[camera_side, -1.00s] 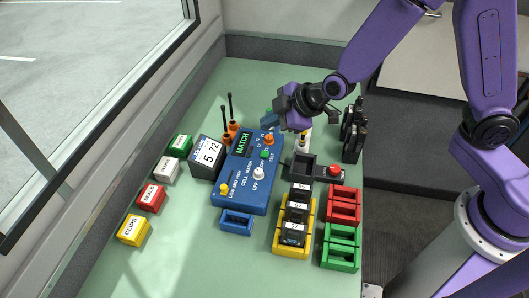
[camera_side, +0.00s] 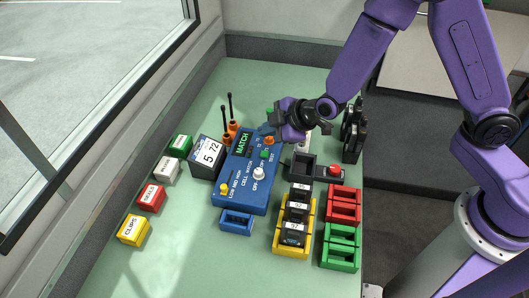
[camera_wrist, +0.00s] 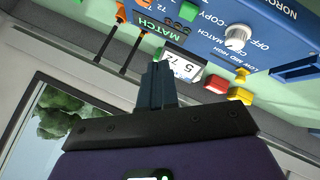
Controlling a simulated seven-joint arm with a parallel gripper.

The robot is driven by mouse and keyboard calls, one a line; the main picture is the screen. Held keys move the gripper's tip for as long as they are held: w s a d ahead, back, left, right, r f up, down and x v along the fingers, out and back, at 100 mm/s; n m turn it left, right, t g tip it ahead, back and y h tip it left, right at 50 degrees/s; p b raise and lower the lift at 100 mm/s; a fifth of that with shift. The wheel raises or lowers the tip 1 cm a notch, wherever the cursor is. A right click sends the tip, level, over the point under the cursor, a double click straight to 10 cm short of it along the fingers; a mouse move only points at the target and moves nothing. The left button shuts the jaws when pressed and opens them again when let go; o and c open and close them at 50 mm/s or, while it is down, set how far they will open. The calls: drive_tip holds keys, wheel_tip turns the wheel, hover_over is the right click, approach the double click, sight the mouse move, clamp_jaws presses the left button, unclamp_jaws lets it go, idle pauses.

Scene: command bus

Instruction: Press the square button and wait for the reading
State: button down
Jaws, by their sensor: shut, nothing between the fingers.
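The blue device box (camera_side: 236,194) stands mid-table with a lit display (camera_side: 243,144) reading MATCH in green. A small green button (camera_side: 265,154), apparently the square one, sits near its far right end beside an orange knob (camera_side: 268,141). My gripper (camera_side: 274,126) is shut and empty above the far right end of the box, near the orange knob. In the wrist view my shut fingers (camera_wrist: 155,88) show in front of the box (camera_wrist: 225,45), whose MATCH display (camera_wrist: 158,26) is visible. I cannot tell contact with the button.
A white knob (camera_side: 258,174) and a yellow knob (camera_side: 224,189) stand on the box. A card reading 5 72 (camera_side: 208,154) is to its left, with orange-based antennas (camera_side: 232,127) behind. A black tray with a red button (camera_side: 335,171) and coloured bins (camera_side: 342,205) stand right.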

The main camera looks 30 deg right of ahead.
sight(268, 155)
drive_tip(key=shift+f, duration=2.4)
drive_tip(key=shift+f, duration=0.15)
drive_tip(key=shift+f, duration=0.25)
drive_tip(key=shift+f, duration=0.35)
idle(1.0)
drive_tip(key=shift+r, duration=0.75)
drive_tip(key=shift+r, duration=0.15)
drive_tip(key=shift+r, duration=2.4)
